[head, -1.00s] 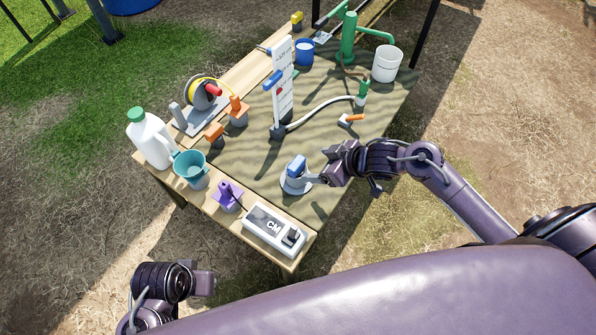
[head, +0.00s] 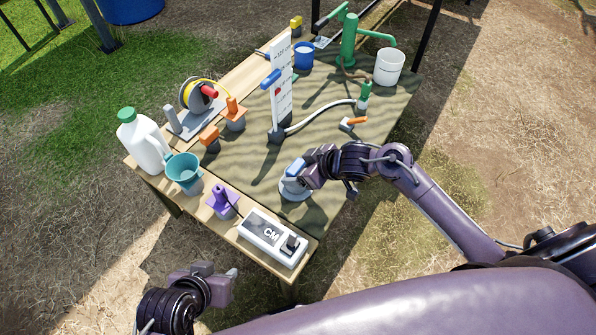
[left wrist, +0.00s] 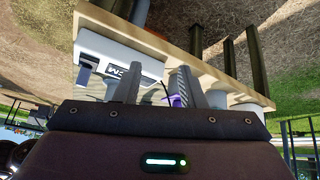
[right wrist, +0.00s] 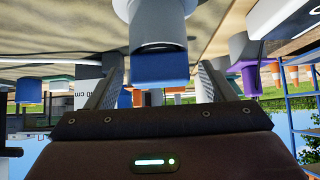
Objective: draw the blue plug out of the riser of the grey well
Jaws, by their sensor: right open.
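The grey well (head: 291,190) stands near the front right of the table, with the blue plug (head: 297,167) in the top of its riser. My right gripper (head: 308,172) is right beside the plug. In the right wrist view, which looks upside down, the plug (right wrist: 160,68) sits in the grey riser (right wrist: 158,22) between my open right fingers, with gaps on both sides. Whether the fingertips reach fully past it is hard to tell. My left gripper (head: 230,275) is off the table's front edge, open and empty in the left wrist view (left wrist: 158,82).
A white CM meter box (head: 272,238), a purple block (head: 222,203) and a teal cup (head: 184,172) line the near left edge. A white staff (head: 283,88), hose (head: 320,115) and orange-handled valve (head: 352,123) stand behind the well. The mat right of the well looks clear.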

